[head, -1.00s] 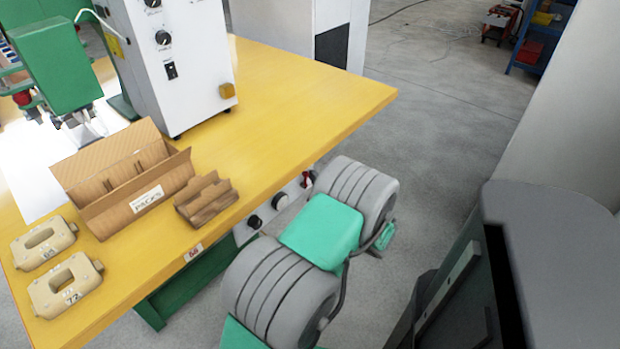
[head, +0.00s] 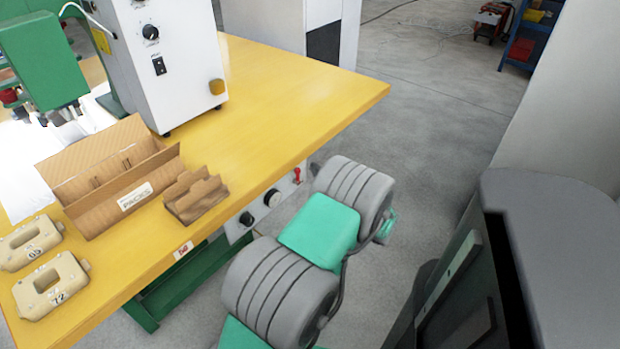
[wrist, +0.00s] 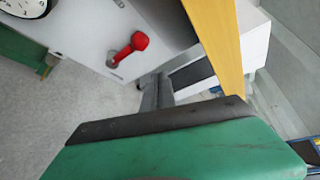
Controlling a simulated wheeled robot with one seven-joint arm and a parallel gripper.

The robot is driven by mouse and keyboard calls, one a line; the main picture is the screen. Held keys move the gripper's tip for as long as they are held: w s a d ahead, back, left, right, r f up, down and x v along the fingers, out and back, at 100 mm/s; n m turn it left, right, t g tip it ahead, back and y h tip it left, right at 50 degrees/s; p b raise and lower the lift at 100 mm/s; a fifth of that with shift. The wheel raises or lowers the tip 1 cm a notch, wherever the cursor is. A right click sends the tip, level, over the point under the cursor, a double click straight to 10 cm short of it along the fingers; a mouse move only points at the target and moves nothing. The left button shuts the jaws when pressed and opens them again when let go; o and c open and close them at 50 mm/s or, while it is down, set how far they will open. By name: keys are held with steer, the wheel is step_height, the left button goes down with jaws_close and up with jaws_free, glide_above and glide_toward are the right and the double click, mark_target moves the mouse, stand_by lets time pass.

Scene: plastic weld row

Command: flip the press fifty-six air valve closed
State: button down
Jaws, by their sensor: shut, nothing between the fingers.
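The air valve's red lever (head: 297,175) shows small on the white panel under the yellow table's edge. In the wrist view the red lever (wrist: 130,47) is large. It slants up and right from its pivot on the white panel, with a rounded end. My gripper (wrist: 152,86) is in the wrist view: its grey fingers are together and empty, below and right of the lever, with a gap in the picture. The green hand behind them fills the bottom of that view. In the head view my arm hides the fingers.
A black-knobbed control (head: 246,219) and a round gauge (head: 271,197) sit on the same panel. The yellow table (head: 290,100) overhangs it and carries a white press cabinet (head: 170,65), a cardboard box (head: 110,185) and two beige blocks. The grey floor right of the table is open.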

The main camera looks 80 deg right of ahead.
steer(key=f+p+v, duration=0.1)
steer(key=v, duration=0.9)
steer(key=shift+a, duration=0.25)
steer(key=shift+p, duration=0.3)
